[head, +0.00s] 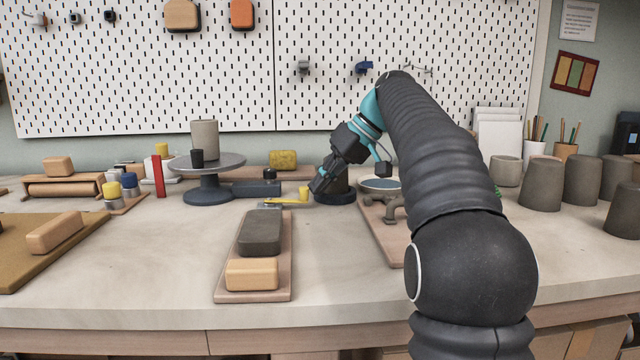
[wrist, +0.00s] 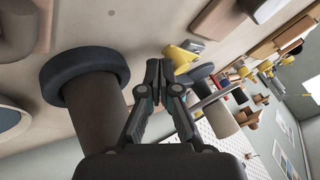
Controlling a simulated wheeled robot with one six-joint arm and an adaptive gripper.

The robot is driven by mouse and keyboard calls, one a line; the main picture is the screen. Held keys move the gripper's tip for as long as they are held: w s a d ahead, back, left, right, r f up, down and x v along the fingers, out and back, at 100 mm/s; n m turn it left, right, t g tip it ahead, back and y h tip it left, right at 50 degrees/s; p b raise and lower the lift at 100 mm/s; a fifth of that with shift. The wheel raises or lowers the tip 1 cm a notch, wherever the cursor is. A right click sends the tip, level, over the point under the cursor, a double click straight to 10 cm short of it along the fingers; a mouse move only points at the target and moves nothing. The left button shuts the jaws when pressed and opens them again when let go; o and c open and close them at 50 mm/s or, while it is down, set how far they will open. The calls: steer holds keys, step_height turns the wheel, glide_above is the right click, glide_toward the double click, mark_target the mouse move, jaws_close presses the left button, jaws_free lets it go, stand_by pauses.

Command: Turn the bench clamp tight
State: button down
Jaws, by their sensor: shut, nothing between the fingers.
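What looks like the bench clamp is a small grey metal piece with a yellow handle (head: 287,201) on the bench, beyond the board with the dark block. In the wrist view the yellow handle (wrist: 180,57) shows just past my fingertips, partly covered by them. My gripper (head: 318,187) is tilted down to the left, close to the right end of the yellow handle. In the wrist view my gripper (wrist: 158,76) has its fingertips together with nothing between them. I cannot tell whether the fingertips touch the handle.
A dark cylinder on a round black base (head: 336,197) stands right beside my gripper; the cylinder (wrist: 98,105) also fills the wrist view's left. A turntable (head: 208,178) stands to the left. A board (head: 225,297) carrying blocks lies in front. Bare bench shows front right of it.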

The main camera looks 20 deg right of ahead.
steer(key=shift+s, duration=0.25)
steer(key=shift+s+a+m+t+b, duration=0.15)
steer(key=shift+s+m+t+b, duration=0.2)
steer(key=shift+m, duration=0.25)
steer(key=shift+s+a+f+m+t+h+b, duration=0.1)
steer(key=shift+s+a+m+t+h+b, duration=0.25)
steer(key=shift+s+m+t+h+b, duration=0.35)
steer(key=s+m, duration=0.1)
steer(key=s+a+m+t+b, duration=0.1)
steer(key=m, duration=0.1)
steer(key=shift+a+h, duration=0.2)
steer(key=shift+h, duration=0.2)
steer(key=shift+s+a+m+t+h, duration=0.4)
steer(key=shift+s+a+m, duration=0.2)
steer(key=shift+m, duration=0.2)
steer(key=a+m+h, duration=0.1)
steer(key=s+a+m, duration=0.1)
steer(key=shift+s+m+t+h, duration=0.15)
steer(key=shift+m+t+h, duration=0.1)
steer(key=shift+m+h, duration=0.15)
steer(key=shift+s+a, duration=0.2)
steer(key=shift+a, duration=0.3)
steer(key=shift+s+a, duration=0.1)
steer(key=shift+s, duration=0.05)
